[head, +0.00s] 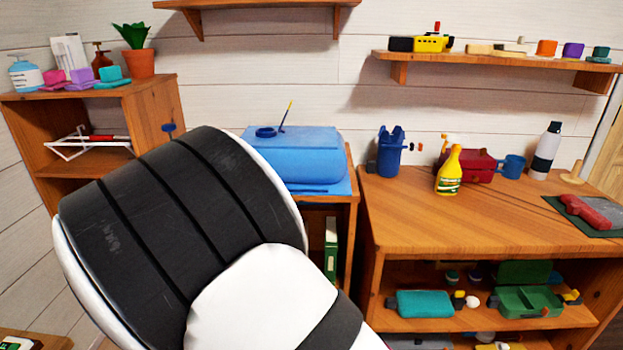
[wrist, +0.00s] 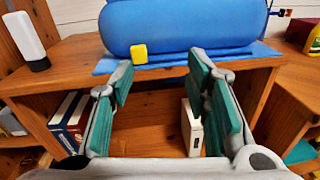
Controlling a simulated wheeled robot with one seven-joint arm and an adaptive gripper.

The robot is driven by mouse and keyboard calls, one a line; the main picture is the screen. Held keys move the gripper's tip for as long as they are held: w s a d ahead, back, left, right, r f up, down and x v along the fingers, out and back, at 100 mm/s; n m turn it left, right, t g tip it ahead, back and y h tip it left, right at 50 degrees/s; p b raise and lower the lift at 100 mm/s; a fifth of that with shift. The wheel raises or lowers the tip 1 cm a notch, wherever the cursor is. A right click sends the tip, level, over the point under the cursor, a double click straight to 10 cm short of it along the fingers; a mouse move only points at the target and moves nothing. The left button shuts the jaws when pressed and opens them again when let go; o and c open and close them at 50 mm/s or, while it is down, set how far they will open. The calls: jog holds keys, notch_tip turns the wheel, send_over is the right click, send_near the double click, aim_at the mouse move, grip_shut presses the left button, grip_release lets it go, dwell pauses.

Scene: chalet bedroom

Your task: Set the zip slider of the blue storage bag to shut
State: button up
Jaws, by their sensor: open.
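The blue storage bag (head: 312,160) lies on a blue mat on a small wooden cabinet, left of the desk in the head view. In the wrist view the bag (wrist: 185,28) fills the top middle. A small yellow block (wrist: 139,54), which looks like the zip slider, sits low on its front face, left of the middle. My gripper (wrist: 160,68) is open and empty, its green-padded fingers pointing at the bag's front edge. The yellow block appears between the fingers, nearer the left one; contact is not visible. In the head view my arm hides my gripper and the bag's lower left.
Below, an open shelf holds books (wrist: 70,120) and a white box (wrist: 192,128). A white bottle (wrist: 27,40) stands at the left. The desk (head: 420,215) on the right has a clear front area.

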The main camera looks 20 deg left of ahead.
jog(key=w+a+f+n, duration=0.1)
jog(key=w+a, duration=0.1)
jog(key=w, duration=0.4)
jog(key=w+a+f+n+y+b, duration=0.1)
jog(key=w+a, duration=0.2)
jog(key=w, duration=0.3)
jog(key=shift+w+a+y, duration=0.2)
jog(key=shift+a+y, duration=0.05)
jog(key=shift+y, duration=0.05)
grip_shut()
